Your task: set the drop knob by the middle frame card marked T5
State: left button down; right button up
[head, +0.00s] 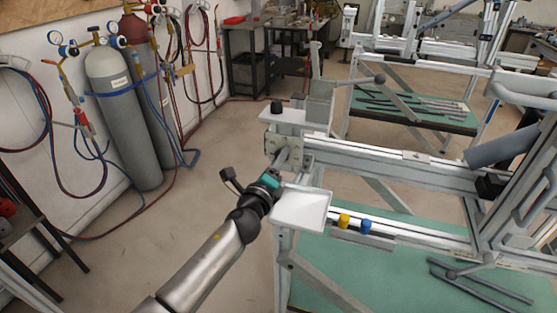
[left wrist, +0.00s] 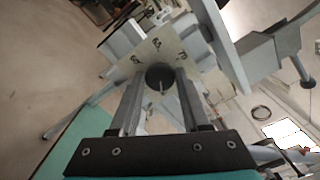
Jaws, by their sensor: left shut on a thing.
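My left gripper (head: 282,159) reaches the pale plate (head: 272,143) at the left end of the frame jig's upper beam. In the left wrist view its two fingers (left wrist: 160,88) are closed on the sides of a round dark knob (left wrist: 160,71) with a light pointer line on its face. The knob sits in front of the same plate (left wrist: 146,62), which carries small dark marks around it, too blurred to read. In the head view the gripper mostly hides this knob. I cannot make out a card marked T5. My right gripper is not in view.
A white tray (head: 300,222) sits just right of my left wrist. A yellow knob (head: 344,220) and a blue knob (head: 365,226) are on the lower rail. A black-topped knob (head: 277,107) stands above the plate. Gas cylinders (head: 122,130) stand left; the floor between is clear.

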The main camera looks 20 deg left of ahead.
pick_arm(q)
jog(key=shift+c, duration=1.9)
grip_release()
jog(key=s, duration=1.5)
jog(key=shift+s+a, duration=0.15)
jog(key=shift+a, duration=0.15)
